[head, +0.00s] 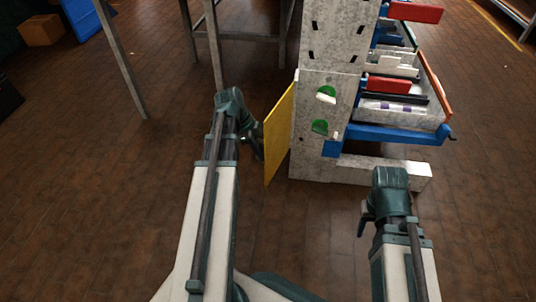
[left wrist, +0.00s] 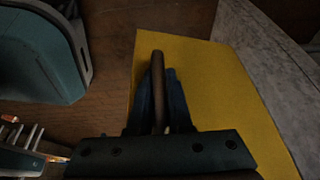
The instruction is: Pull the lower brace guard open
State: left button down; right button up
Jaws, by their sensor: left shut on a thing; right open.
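The yellow brace guard (head: 279,135) stands out from the left edge of the grey speckled mast (head: 312,150), swung open like a door. In the left wrist view the yellow panel (left wrist: 215,90) fills the middle, with a dark bar handle (left wrist: 157,75) on it. My left gripper (left wrist: 160,105) is shut on the handle. In the head view my left gripper (head: 256,150) is at the guard's left side, its fingers mostly hidden by the wrist. My right gripper (head: 364,218) is open and empty, low in front of the mast's foot.
Green-lined openings (head: 326,94) show in the mast's front face. A blue bracket (head: 390,134) and a tray with parts (head: 400,112) stick out to the right. A metal-legged table (head: 240,38) stands behind on the left. The brown floor left of my left arm is clear.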

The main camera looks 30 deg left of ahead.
pick_arm(q)
jog(key=shift+s+a+f, duration=0.1)
jog(key=shift+s+a, duration=0.4)
jog(key=shift+a, duration=0.15)
jog(key=c, duration=0.8)
grip_release()
jog(key=shift+a, duration=0.1)
jog(key=shift+c, duration=0.2)
jog(key=shift+w, duration=0.1)
